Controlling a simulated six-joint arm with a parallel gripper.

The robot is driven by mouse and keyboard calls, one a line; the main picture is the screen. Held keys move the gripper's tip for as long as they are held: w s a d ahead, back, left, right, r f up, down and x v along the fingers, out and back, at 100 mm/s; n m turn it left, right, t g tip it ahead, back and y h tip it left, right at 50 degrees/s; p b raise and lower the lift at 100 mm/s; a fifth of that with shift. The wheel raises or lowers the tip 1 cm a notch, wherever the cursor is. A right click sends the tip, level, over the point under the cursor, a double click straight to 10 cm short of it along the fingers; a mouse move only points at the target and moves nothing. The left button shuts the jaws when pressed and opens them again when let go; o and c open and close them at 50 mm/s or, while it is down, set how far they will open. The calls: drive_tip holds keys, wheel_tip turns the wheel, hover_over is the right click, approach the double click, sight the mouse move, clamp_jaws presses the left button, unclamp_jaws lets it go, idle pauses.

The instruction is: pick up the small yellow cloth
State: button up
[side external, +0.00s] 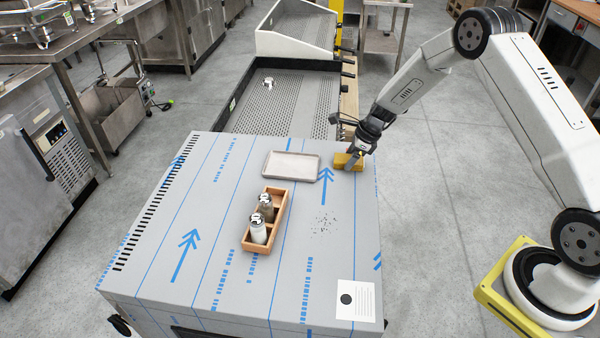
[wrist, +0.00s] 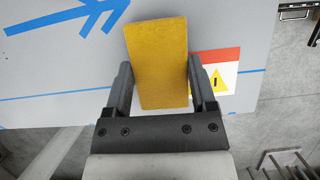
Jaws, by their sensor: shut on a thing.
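The small yellow cloth (side external: 347,162) is a flat, block-like yellow rectangle near the far right edge of the steel worktop (side external: 215,190). It also shows in the wrist view (wrist: 158,65), between the two fingers. My gripper (side external: 354,163) is shut on the cloth, with a finger on each side of it. It also shows in the wrist view (wrist: 160,92). Whether the cloth touches the worktop cannot be told.
A grey tray (side external: 291,179) lies just left of the cloth. A wooden caddy (side external: 248,246) with two shakers stands nearer the camera. Dark crumbs (side external: 323,222) lie on the worktop. A warning label (wrist: 222,72) is beside the cloth. The front right of the worktop is mostly clear.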

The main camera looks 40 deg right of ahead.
drive_tip(key=shift+r, duration=0.15)
drive_tip(key=shift+r, duration=0.8)
drive_tip(key=s+a+r, duration=0.2)
drive_tip(key=s+r, duration=0.9)
drive_tip(key=s, duration=0.2)
drive_tip(key=shift+s+a, duration=0.2)
drive_tip(key=shift+s, duration=0.2)
